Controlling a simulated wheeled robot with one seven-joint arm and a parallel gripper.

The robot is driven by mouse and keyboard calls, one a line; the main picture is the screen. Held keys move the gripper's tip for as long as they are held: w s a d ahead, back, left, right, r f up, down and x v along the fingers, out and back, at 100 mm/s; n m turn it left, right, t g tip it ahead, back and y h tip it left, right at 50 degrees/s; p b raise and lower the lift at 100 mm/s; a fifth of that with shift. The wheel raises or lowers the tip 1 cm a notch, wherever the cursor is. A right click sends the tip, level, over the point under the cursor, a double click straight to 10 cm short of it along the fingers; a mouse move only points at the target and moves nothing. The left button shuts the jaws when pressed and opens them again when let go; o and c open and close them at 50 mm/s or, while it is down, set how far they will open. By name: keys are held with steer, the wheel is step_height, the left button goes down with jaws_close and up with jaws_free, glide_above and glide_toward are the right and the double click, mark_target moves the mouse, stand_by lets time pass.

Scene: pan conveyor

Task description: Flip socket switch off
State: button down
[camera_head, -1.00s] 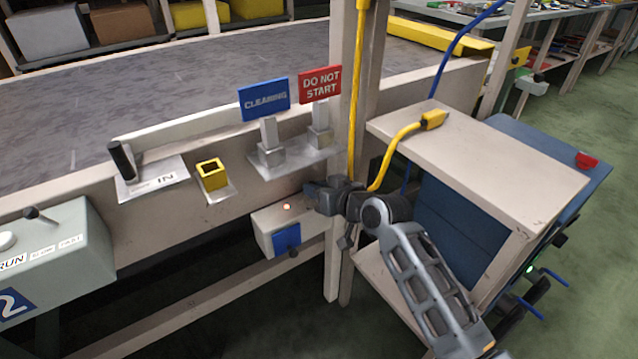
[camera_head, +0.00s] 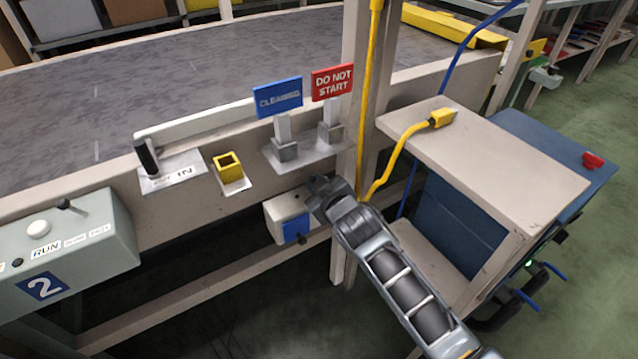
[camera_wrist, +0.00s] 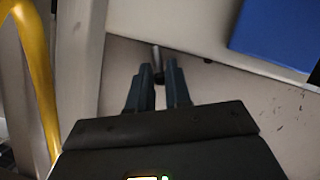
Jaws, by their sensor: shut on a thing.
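The socket box (camera_head: 283,211), pale with a blue cover (camera_head: 296,230), is fixed to the conveyor's side, left of the frame post. My gripper (camera_head: 315,187) is at the box's upper right corner and hides part of it. In the wrist view, my gripper (camera_wrist: 161,72) has its two fingers close together around a small grey switch lever (camera_wrist: 156,54) that stands out between the tips. The blue cover shows at upper right in the wrist view (camera_wrist: 276,32). No lit lamp shows on the box.
The frame post (camera_head: 355,120) and a yellow cable (camera_head: 403,150) are close beside my arm. A pale shelf cart (camera_head: 480,160) stands at right. The CLEANING sign (camera_head: 279,97) and DO NOT START sign (camera_head: 332,82) stand above the socket box.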

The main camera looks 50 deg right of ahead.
steer(key=shift+f, duration=0.1)
stand_by(0.3)
steer(key=c, duration=1.4)
jaws_free()
steer(key=shift+s, duration=0.1)
steer(key=shift+p+v, duration=0.4)
steer(key=shift+v, duration=3.45)
